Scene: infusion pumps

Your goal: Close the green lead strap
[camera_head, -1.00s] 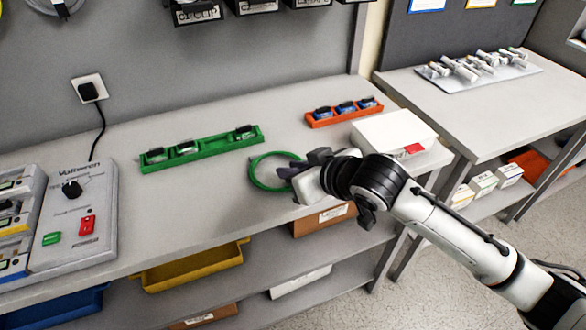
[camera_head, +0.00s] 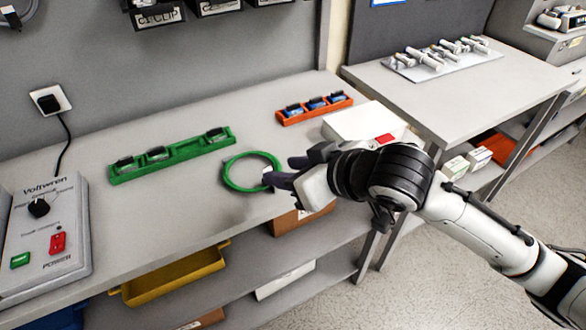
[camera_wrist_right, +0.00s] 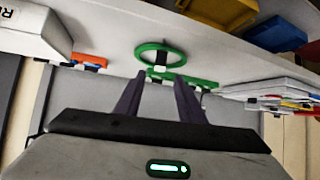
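The green lead (camera_head: 232,183) is a coiled ring on the bench, right of the green rack. A small pale piece, perhaps its strap (camera_head: 267,177), shows on the ring's right side, close to my right fingertips. I cannot tell in the head view whether they touch. My right gripper (camera_head: 284,171) points left at the ring, with its two dark fingers apart. In the right wrist view the green ring (camera_wrist_right: 141,51) lies ahead of the open fingers (camera_wrist_right: 159,80), with a small pale and dark piece on its near side. Nothing is between the fingers. My left gripper is not in view.
A green rack (camera_head: 190,155) and an orange rack (camera_head: 315,109) hold dark clips behind the ring. A white box (camera_head: 360,120) stands behind my right wrist. The bench front left of the ring is clear.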

